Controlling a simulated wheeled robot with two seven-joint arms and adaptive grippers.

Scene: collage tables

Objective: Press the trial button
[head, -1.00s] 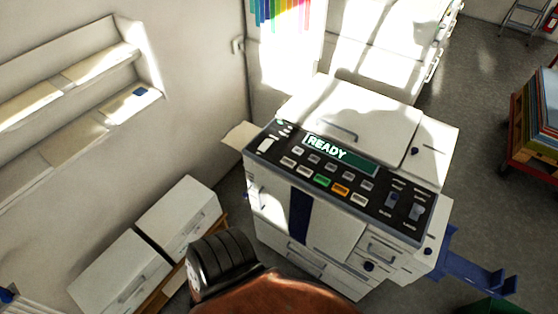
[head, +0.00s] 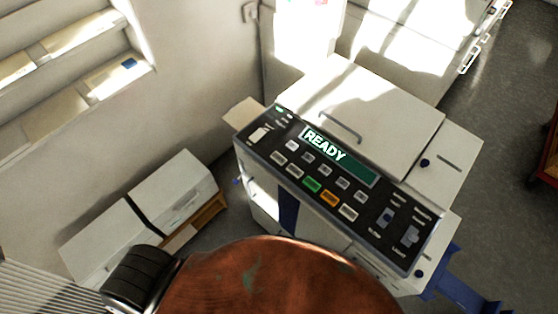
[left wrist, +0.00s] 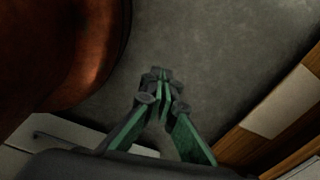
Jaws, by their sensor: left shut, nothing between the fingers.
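A white copier (head: 385,110) stands in the middle of the head view with a dark, slanted control panel (head: 290,133). Its green display (head: 340,155) reads READY. Below the display are rows of small pale buttons, with one green button (head: 312,184) and one orange button (head: 329,198) among them. The button labels are too small to read, so I cannot tell which is the trial button. My left gripper (left wrist: 160,82) has green fingers that meet at the tips, with nothing between them, above grey floor. It does not show in the head view. My right gripper is in neither view.
White drawer boxes (head: 175,190) on a low wooden stand are left of the copier. Wall shelves (head: 75,45) are at the upper left. A blue bracket (head: 455,285) juts out at the copier's lower right. Open grey floor (head: 505,150) lies to the right.

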